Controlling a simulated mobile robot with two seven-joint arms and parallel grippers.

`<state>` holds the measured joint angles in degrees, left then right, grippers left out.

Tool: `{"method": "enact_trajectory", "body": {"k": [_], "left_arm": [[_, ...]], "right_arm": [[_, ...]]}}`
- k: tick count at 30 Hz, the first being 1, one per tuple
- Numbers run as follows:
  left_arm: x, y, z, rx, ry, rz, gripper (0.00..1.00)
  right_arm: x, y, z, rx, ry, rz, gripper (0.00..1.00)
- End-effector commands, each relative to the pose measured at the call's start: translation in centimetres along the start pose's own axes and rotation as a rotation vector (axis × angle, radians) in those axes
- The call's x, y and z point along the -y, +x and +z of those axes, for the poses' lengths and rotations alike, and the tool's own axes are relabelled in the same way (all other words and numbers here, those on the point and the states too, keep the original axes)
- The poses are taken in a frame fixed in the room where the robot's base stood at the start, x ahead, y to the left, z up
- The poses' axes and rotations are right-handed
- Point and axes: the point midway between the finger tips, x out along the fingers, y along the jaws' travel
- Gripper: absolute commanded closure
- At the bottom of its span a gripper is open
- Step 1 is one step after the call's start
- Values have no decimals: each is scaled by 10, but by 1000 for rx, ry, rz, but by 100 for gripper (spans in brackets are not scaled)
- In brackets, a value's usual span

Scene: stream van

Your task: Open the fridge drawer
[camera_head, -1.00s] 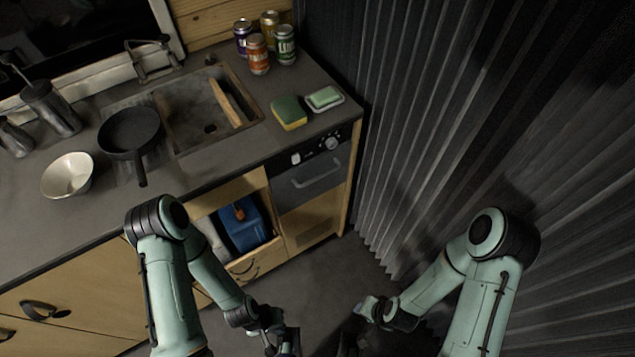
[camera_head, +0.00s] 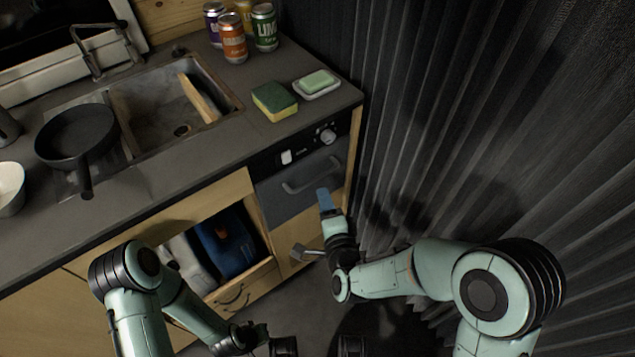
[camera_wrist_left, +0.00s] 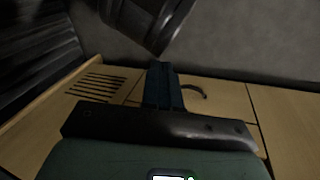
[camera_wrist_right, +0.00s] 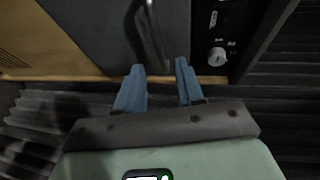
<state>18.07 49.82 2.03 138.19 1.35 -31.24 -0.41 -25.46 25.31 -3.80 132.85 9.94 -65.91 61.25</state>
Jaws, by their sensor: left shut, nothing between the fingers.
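The fridge drawer (camera_head: 290,200) is a dark grey front under the counter, with a bar handle (camera_head: 312,178) and a control strip with a knob above it. It appears shut. My right gripper (camera_head: 325,194) is just below and right of the handle, with blue fingers pointing at the drawer front. In the right wrist view its two fingers (camera_wrist_right: 160,78) are apart with nothing between them, and the handle (camera_wrist_right: 152,38) shows just beyond them. My left gripper (camera_wrist_left: 162,82) is shut and empty, low in front of the wooden cabinet fronts. Its tip is barely visible in the head view.
The counter (camera_head: 215,145) above holds a sink, a dark pan (camera_head: 76,136), a sponge (camera_head: 273,101), a soap dish (camera_head: 318,86) and several cans (camera_head: 233,40). An open cubby with a blue container (camera_head: 222,245) is left of the drawer. A corrugated wall (camera_head: 450,120) stands close on the right.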

Motion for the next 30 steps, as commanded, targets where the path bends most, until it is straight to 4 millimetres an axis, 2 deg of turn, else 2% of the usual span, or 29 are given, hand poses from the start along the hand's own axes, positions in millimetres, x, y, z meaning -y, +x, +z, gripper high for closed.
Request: {"method": "enact_trajectory", "body": {"k": [3, 10, 15, 24, 26, 27, 28, 30], "left_arm": [[1, 3, -4, -10, -1, -1, 100], [3, 7, -10, -28, -3, -2, 100], [3, 8, -12, -34, -3, -3, 100], [3, 8, -12, -34, -3, -3, 100], [3, 8, -12, -34, -3, -3, 100], [3, 8, -12, -34, -3, -3, 100], [3, 8, -12, -34, -3, -3, 100], [3, 8, -12, -34, -3, -3, 100]], "right_arm": [[-1, 27, 0, 0, -1, -1, 63], [-2, 64, 0, 1, -3, 1, 63], [-2, 75, 0, 2, -3, 2, 63], [-1, 77, 0, 2, -2, 2, 63], [-1, 77, 0, 2, -2, 2, 82], [-1, 77, 0, 2, -2, 2, 95], [-1, 77, 0, 2, -2, 2, 100], [-1, 77, 0, 2, -2, 2, 100]]}}
